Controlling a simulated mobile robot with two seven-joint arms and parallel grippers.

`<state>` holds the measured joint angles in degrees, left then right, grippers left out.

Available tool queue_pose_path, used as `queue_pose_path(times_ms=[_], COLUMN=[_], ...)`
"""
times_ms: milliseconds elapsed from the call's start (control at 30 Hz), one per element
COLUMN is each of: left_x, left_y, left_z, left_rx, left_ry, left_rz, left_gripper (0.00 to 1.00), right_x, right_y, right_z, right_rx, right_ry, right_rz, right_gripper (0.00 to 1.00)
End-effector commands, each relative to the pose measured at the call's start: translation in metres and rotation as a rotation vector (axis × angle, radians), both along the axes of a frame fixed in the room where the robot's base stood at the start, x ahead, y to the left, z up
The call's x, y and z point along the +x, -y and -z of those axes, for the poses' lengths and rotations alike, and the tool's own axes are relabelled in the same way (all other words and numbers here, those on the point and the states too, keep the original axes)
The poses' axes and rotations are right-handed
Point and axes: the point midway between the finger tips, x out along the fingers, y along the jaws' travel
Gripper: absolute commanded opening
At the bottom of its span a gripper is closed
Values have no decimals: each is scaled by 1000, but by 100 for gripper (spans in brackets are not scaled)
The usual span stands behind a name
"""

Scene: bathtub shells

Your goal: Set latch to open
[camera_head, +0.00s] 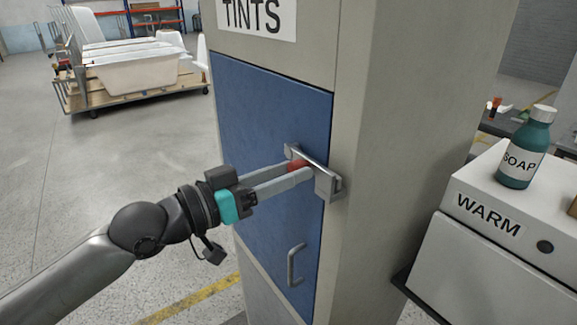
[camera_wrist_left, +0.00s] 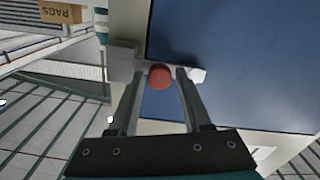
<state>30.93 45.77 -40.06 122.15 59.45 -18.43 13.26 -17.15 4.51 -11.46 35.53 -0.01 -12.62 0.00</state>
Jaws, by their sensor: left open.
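The latch (camera_head: 318,170) is a grey metal bar across the edge of a blue door (camera_head: 262,120) in a beige cabinet. It reaches into a bracket (camera_head: 328,187) on the frame. Its red knob (camera_head: 296,166) is partly hidden by my fingers. My left gripper (camera_head: 301,170) is at the knob with its fingers apart. In the left wrist view, the round red knob (camera_wrist_left: 160,76) sits between the two open fingertips of my left gripper (camera_wrist_left: 161,82). I cannot tell whether they touch it. My right gripper is not in view.
A door handle (camera_head: 295,264) sits below the latch. A TINTS sign (camera_head: 256,15) is above the door. At right, a white WARM unit (camera_head: 490,240) carries a green soap bottle (camera_head: 527,150). A trolley with white tubs (camera_head: 135,72) stands behind. Floor at left is clear.

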Motion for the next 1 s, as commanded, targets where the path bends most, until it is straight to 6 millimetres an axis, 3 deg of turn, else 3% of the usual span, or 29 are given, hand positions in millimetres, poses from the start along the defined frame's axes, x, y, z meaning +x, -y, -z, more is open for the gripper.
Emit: queue_pose_path(times_ms=[400,833,1000], left_x=[3,3,3], left_y=[5,4,4], left_z=[0,0,0], left_rx=[1,1,1], left_ry=[-1,-1,-1], left_rz=[0,0,0], left_gripper=[49,2,0], right_x=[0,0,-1], right_y=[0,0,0], right_z=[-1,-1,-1], right_rx=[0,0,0], right_ry=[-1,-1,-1], right_rz=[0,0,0], right_gripper=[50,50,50])
